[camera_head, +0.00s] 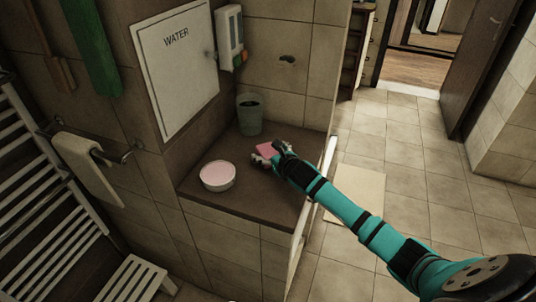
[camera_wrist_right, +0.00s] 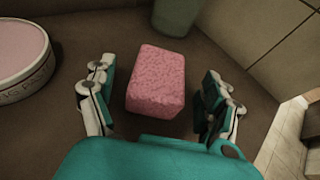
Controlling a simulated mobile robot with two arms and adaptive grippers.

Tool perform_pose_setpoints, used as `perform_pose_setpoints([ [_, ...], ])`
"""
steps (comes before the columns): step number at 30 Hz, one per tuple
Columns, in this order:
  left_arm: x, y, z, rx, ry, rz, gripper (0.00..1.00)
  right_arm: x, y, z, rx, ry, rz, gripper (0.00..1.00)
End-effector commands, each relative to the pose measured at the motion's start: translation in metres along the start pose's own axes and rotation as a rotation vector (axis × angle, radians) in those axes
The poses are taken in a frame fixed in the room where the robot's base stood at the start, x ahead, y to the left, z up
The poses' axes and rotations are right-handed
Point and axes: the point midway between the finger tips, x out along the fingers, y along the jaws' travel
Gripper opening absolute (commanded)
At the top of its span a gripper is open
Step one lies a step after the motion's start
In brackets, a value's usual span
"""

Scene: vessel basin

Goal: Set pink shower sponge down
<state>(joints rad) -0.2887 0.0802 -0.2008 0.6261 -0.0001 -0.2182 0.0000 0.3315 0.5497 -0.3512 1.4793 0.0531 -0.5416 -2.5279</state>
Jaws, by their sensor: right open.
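The pink shower sponge (camera_head: 265,150) rests on the brown tiled ledge (camera_head: 262,202). In the right wrist view the sponge (camera_wrist_right: 157,81) is a rough pink block, lying between the spread fingers with a gap on each side. My right gripper (camera_head: 266,158) is open at the sponge, its arm reaching in from the lower right. The gripper (camera_wrist_right: 158,92) also shows in the right wrist view, with one finger on either side of the sponge. In the head view the gripper covers part of the sponge. My left gripper is not in view.
A round tin with a pink top (camera_head: 217,176) stands left of the sponge. A green-grey cup (camera_head: 249,114) stands behind it in the corner. A wall dispenser (camera_head: 230,38) and a WATER panel (camera_head: 176,62) are above. The ledge front is bare.

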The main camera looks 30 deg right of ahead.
Motion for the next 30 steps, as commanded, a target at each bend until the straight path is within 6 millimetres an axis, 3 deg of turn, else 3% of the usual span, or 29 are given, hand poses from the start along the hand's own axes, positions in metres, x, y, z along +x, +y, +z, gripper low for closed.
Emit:
perform_pose_setpoints([
  [6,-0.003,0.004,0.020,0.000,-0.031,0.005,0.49,0.024,0.000,0.001,0.002,0.000,0.001,0.85],
  [14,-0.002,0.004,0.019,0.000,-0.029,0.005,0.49,0.025,0.000,0.000,-0.001,0.000,0.001,0.85],
  [23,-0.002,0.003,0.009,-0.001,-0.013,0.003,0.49,0.025,0.000,0.000,-0.001,0.000,0.000,0.47],
  [30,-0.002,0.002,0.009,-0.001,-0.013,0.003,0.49,0.025,-0.001,0.000,-0.001,0.000,0.000,0.41],
])
